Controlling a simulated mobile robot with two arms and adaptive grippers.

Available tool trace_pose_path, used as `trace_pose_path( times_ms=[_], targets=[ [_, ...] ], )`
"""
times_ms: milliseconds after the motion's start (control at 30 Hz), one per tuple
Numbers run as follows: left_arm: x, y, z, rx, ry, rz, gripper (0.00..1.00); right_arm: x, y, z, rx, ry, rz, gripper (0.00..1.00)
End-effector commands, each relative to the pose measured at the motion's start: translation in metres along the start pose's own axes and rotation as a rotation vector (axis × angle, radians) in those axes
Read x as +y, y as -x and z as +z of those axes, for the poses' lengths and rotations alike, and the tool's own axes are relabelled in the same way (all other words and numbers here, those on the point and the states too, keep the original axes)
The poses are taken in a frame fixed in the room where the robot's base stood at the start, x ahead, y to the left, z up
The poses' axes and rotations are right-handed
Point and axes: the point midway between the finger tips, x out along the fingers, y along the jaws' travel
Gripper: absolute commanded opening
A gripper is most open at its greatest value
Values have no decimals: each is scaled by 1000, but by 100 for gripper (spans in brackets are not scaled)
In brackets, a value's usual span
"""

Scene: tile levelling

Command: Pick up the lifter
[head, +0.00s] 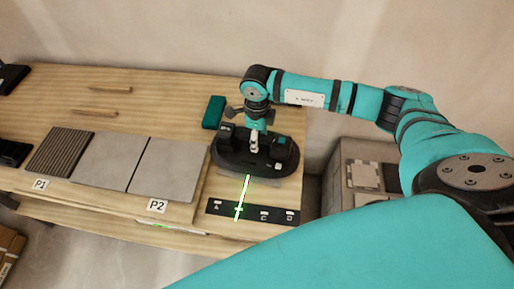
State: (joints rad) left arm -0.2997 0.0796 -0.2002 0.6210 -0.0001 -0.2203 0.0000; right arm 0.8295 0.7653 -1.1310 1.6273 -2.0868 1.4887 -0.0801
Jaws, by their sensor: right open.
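A black oval device with raised blocks, which looks like the lifter (228,158), rests at the right end of the wooden bench in the head view. My right gripper (254,140) points down over its middle, from an arm that comes in from the right. The gripper is open. Its fingertips are small and partly lost against the dark device, so I cannot tell whether they touch it. My left gripper is not in view.
Two grey tiles (109,159) (167,169) and a ribbed brown panel (60,153) lie left on the bench (150,95). A teal block (214,112) stands behind the device. A green line (243,195) crosses toward a black labelled strip (270,215). A grey cabinet (352,215) stands right.

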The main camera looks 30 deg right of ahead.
Motion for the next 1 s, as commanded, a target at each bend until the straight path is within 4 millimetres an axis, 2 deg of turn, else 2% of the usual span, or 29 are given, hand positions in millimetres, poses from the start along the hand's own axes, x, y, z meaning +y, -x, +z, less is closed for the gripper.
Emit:
trace_pose_path(
  times_ms=[700, 1000],
  targets=[
    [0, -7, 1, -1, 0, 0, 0, 0, -4, 0, 0, 0, 0, 50],
    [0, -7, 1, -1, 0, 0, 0, 0, -4, 0, 0, 0, 0, 12]
  ],
)
